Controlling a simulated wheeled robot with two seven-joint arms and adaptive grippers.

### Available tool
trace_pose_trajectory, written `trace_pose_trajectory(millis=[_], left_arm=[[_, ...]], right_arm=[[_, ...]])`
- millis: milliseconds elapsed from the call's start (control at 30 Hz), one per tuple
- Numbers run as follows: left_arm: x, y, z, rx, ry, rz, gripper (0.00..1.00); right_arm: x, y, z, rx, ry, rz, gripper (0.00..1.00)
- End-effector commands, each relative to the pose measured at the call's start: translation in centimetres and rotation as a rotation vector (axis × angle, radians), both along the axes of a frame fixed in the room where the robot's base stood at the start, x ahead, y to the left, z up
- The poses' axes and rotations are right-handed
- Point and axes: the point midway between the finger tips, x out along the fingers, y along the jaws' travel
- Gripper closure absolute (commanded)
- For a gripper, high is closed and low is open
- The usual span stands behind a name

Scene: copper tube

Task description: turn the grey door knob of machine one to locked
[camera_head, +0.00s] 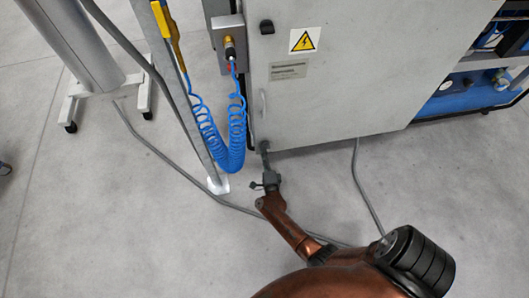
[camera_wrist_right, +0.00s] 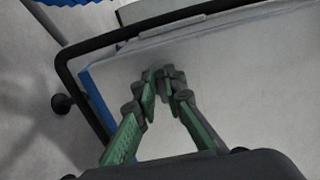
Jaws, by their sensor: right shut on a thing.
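The grey cabinet door of the machine (camera_head: 345,85) fills the upper right of the head view. My right arm reaches up from the bottom, and my right gripper (camera_head: 265,150) is at the door's lower left corner. In the right wrist view, the green-padded fingers of my right gripper (camera_wrist_right: 160,82) come together at their tips in front of the pale door panel (camera_wrist_right: 210,75). They are shut on the grey door knob, which the dark fingertips almost wholly hide. Which way the knob is turned cannot be told. My left gripper is not in view.
A pale oval fitting (camera_head: 263,102) sits on the door's left edge, above my gripper. A blue coiled hose (camera_head: 235,140) hangs beside a grey post (camera_head: 188,100) to the left. A grey cable (camera_head: 165,165) crosses the floor. The lower left floor is clear.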

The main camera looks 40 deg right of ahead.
Motion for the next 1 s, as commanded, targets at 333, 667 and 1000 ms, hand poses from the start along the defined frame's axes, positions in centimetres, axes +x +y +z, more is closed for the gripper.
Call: trace_pose_trajectory(millis=[333,667,1000], left_arm=[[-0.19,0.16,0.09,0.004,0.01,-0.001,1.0],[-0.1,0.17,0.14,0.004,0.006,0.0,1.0],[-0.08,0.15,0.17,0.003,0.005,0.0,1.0]], right_arm=[[-0.08,-0.08,-0.17,-0.027,0.019,-0.002,1.0],[-0.09,-0.08,-0.18,-0.026,0.018,-0.002,0.85],[-0.01,-0.02,-0.09,-0.027,0.017,0.0,0.72]])
